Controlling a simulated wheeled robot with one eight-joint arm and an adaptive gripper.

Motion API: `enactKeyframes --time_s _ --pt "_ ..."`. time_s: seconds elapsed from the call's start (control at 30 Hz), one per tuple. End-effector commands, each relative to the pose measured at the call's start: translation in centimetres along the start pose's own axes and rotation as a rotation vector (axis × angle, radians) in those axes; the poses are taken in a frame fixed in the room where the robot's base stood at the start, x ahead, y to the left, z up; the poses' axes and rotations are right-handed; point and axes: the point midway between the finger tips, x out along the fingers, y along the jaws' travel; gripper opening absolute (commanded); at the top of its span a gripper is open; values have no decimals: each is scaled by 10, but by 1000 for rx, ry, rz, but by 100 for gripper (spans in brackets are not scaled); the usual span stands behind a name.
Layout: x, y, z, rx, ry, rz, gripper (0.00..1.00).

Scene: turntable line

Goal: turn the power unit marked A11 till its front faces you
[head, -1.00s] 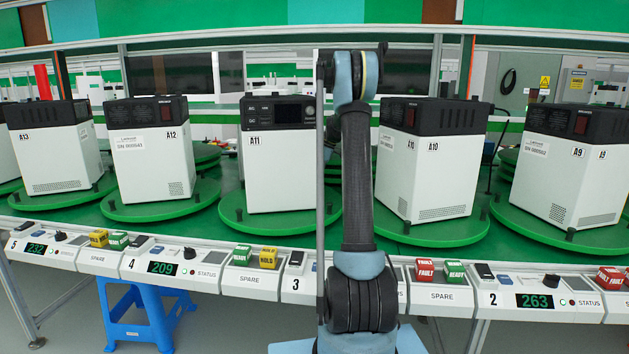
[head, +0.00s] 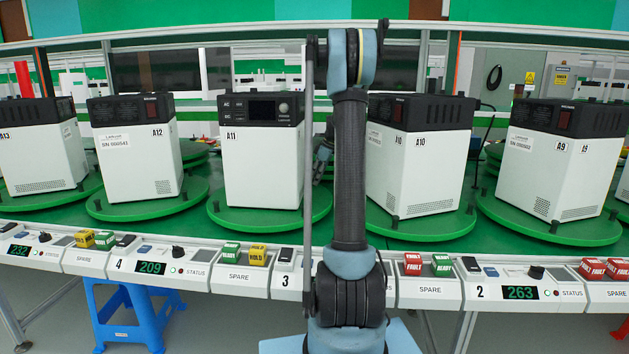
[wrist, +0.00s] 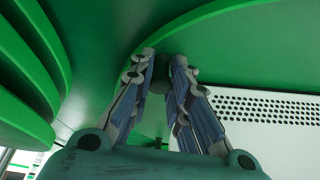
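The power unit A11 (head: 262,168) is a white box with a black top, standing upright on a green turntable (head: 228,214). Its dark panel with buttons, a display and a knob shows almost squarely in the head view. My gripper (head: 324,152) is mostly hidden behind my arm, beside the right of A11. In the wrist view my gripper (wrist: 164,62) has its two fingers on either side of a dark peg (wrist: 160,78) near the turntable's rim. The peg fills the narrow gap. A white perforated wall (wrist: 270,108) stands to the right; I cannot read a mark on it.
Units A12 (head: 133,165) and A10 (head: 408,170) stand on turntables to either side, and A9 (head: 560,175) is farther right. A console strip (head: 235,276) runs along the front. More green discs (wrist: 25,70) are stacked close on the left in the wrist view.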

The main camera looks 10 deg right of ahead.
Motion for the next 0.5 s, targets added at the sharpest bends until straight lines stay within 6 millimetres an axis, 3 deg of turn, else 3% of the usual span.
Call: enactKeyframes --time_s 0.37,0.5 --pt "-1 0 0 0 0 0 25" --pt "-11 0 0 0 0 0 25"
